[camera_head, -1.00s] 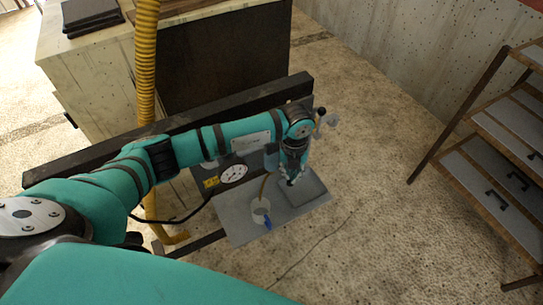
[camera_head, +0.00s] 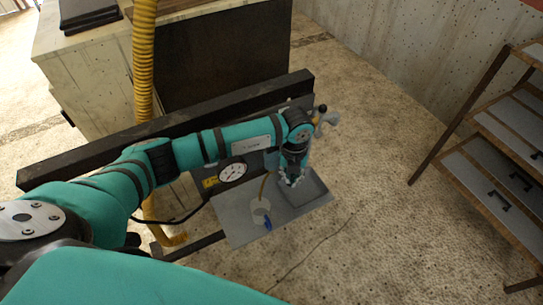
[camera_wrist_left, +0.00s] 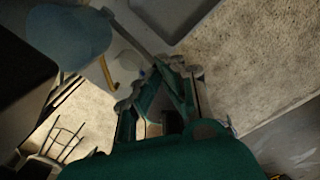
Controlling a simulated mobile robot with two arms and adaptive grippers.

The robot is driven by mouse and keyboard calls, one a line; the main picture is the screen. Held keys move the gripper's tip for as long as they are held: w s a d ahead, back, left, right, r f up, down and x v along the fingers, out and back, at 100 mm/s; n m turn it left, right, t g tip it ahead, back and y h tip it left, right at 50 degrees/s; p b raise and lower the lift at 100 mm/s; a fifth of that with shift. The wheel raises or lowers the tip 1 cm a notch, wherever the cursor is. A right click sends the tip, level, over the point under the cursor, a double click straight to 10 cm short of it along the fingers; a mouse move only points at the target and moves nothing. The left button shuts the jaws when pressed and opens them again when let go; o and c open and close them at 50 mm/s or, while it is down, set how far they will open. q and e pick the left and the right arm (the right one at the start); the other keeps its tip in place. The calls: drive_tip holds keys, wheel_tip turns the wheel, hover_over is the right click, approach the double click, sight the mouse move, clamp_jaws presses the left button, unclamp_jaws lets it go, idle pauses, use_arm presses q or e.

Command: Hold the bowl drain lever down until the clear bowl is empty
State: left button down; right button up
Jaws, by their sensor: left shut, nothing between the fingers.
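My left gripper (camera_head: 291,181) is shut and empty, pointing down over the right part of the grey bench unit. In the left wrist view its fingertips (camera_wrist_left: 166,68) are beside the end of a thin grey bar (camera_wrist_left: 138,36), which looks like the drain lever; I cannot tell whether they touch or whether it is pressed down. A bluish translucent rounded shape (camera_wrist_left: 68,36), likely the clear bowl, is at the upper left there. In the head view my wrist mostly hides it, and its liquid level cannot be read. My right gripper is out of view.
A small clear cup (camera_head: 260,211) with a blue part stands on the grey plate (camera_head: 231,222) under a thin amber tube (camera_head: 263,187). A round gauge (camera_head: 232,172) is behind. A dark rail (camera_head: 200,118) runs behind my arm. A shelf rack (camera_head: 490,160) stands right.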

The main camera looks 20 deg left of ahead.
use_arm(q)
drive_tip(key=shift+f+b, duration=0.95)
drive_tip(key=shift+f, duration=0.4)
idle(0.4)
drive_tip(key=shift+r, duration=0.1)
idle(2.0)
wheel_tip(320, 180, up, 8)
drive_tip(key=p, duration=0.6)
drive_tip(key=shift+r, duration=0.1)
